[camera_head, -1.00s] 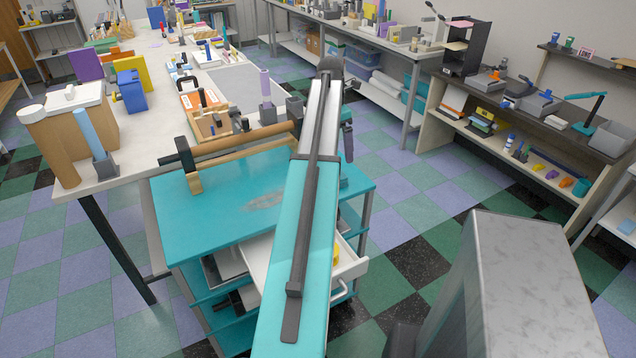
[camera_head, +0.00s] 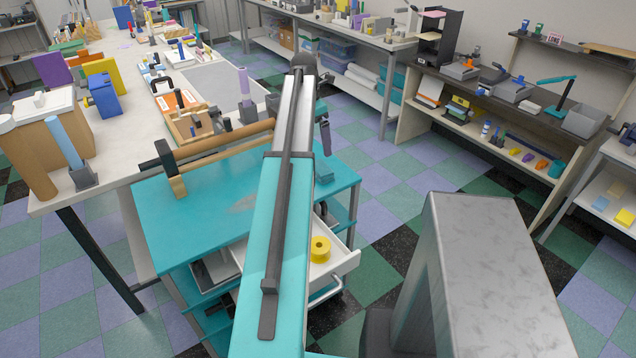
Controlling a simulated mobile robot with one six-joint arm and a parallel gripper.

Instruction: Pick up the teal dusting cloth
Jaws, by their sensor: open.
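My gripper (camera_head: 325,140) hangs small and dark below the arm's far end, near the cart's far right side. Its jaws are open, and I see nothing held in it. Small teal items elsewhere, such as the teal cup (camera_head: 556,168) on the right shelf, do not look like a cloth.
The cart's white drawer (camera_head: 345,262) is pulled out, with a yellow roll (camera_head: 320,249) in it. A wooden rod (camera_head: 225,145) lies along the cart's back edge. A crowded white worktable (camera_head: 100,170) stands left, a shelf unit (camera_head: 535,123) right. Checkered floor (camera_head: 385,150) is clear between.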

